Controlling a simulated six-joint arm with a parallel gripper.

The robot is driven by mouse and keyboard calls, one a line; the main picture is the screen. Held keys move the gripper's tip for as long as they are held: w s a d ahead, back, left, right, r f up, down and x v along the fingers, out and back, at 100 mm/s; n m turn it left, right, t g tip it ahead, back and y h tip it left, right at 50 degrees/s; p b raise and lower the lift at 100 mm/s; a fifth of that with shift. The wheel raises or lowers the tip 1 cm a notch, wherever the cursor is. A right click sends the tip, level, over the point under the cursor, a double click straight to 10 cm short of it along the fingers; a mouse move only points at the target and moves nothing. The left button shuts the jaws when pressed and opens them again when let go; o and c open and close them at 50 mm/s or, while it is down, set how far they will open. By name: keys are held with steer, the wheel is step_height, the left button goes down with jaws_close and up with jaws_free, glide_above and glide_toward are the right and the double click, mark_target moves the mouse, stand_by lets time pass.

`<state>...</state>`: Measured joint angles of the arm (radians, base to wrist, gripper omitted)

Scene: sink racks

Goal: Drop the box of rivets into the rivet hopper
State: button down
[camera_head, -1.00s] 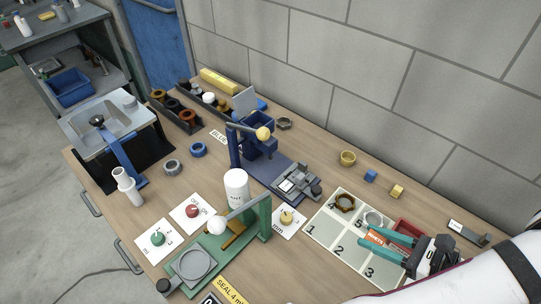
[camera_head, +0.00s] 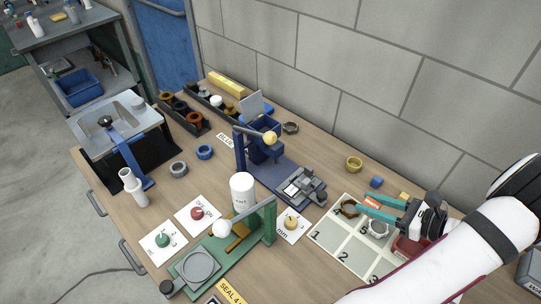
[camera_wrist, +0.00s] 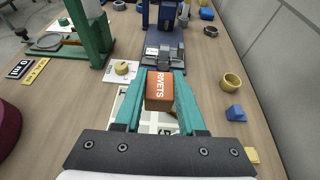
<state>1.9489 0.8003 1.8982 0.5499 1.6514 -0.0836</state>
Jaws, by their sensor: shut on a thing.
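My gripper (camera_head: 364,207) has teal fingers and is shut on the orange-brown box of rivets (camera_head: 371,203). In the wrist view, the gripper (camera_wrist: 158,78) holds the box (camera_wrist: 159,90) between its fingers, and the word RIVETS shows on its top. The box is above the far part of the numbered tray. A blue press (camera_head: 240,155) stands left of the gripper and farther back.
A brass ring (camera_head: 354,163) and a blue block (camera_head: 376,182) lie near the wall. A knob card (camera_head: 290,235) lies left of the tray.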

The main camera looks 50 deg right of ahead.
steer(key=w+d+r, duration=0.3)
steer(key=w+r, duration=0.1)
steer(key=w, duration=0.6)
steer(key=w+d+r, duration=0.3)
steer(key=w+r, duration=0.1)
steer(key=w, duration=0.6)
steer(key=w+a+r, duration=0.2)
steer(key=w+r, duration=0.2)
steer(key=w, duration=0.4)
steer(key=w+a+r, duration=0.1)
steer(key=w+r, duration=0.3)
steer(key=w, duration=0.3)
steer(key=shift+w+a+f, duration=0.1)
steer(key=shift+f, duration=1.35)
steer(key=shift+w+a+f, duration=0.1)
steer(key=shift+f, duration=1.3)
steer(key=shift+c, duration=2.1)
jaws_free()
steer(key=shift+s, duration=0.1)
